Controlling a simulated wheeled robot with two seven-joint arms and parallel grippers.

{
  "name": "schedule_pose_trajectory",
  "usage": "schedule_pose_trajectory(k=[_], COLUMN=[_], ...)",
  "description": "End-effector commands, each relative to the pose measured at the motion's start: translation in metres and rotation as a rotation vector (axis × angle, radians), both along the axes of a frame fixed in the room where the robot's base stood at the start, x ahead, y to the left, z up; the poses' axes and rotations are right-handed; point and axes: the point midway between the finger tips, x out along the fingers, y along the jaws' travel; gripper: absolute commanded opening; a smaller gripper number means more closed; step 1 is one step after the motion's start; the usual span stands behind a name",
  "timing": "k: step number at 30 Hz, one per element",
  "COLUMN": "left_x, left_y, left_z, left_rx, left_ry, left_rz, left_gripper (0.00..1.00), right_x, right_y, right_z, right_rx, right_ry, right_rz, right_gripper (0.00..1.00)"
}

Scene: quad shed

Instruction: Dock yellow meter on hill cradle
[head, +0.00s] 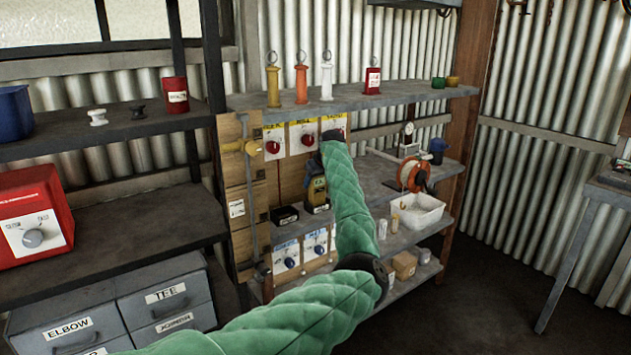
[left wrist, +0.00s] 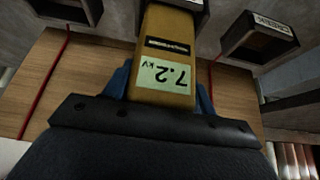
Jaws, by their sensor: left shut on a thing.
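The yellow meter (head: 318,188) is upright at the shelf's back board, with its lower end at a black cradle (head: 317,207). My left gripper (head: 316,168) reaches it from above and is shut on it. In the left wrist view the blue fingers grip both sides of the meter (left wrist: 166,60), whose display reads 7.2 kV. Its far end meets a dark cradle (left wrist: 190,4) at the top edge; I cannot tell how deep it sits. That cradle's label is cut off. A second black cradle (head: 285,215) stands empty to the left. My right gripper is out of view.
Red-knob panels (head: 303,138) hang above and blue-knob panels (head: 286,255) below. A yellow valve handle and pipe (head: 245,147) stand left of the cradles. A white bin (head: 417,211) and an orange reel (head: 413,175) are to the right. Another dark cradle (left wrist: 65,8) shows in the wrist view.

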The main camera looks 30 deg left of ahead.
Motion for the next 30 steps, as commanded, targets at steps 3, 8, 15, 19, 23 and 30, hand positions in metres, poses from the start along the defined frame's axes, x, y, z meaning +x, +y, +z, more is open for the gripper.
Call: schedule_pose_trajectory(k=[3, 8, 15, 19, 23, 30], left_x=[0.0, 0.0, 0.0, 0.0, 0.0, -0.006], left_y=[0.0, 0.0, 0.0, 0.0, 0.0, -0.015], left_z=[0.001, -0.001, -0.001, -0.001, 0.0, 0.027], left_rx=[0.0, 0.0, 0.0, 0.0, 0.0, 0.0], left_ry=[0.0, 0.0, 0.0, 0.0, 0.0, -0.002], left_rz=[0.0, 0.0, 0.0, 0.0, 0.0, 0.0], left_gripper=[0.24, 0.24, 0.78, 0.78, 0.78, 0.78], right_x=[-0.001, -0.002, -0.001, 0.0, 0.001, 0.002], right_y=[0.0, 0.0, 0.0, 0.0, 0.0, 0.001], right_z=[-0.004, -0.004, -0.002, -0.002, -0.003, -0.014], right_rx=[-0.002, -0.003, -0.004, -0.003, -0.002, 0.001], right_ry=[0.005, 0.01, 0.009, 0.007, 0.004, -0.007], right_rz=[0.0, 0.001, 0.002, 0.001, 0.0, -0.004], right_gripper=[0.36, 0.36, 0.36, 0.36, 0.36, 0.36])
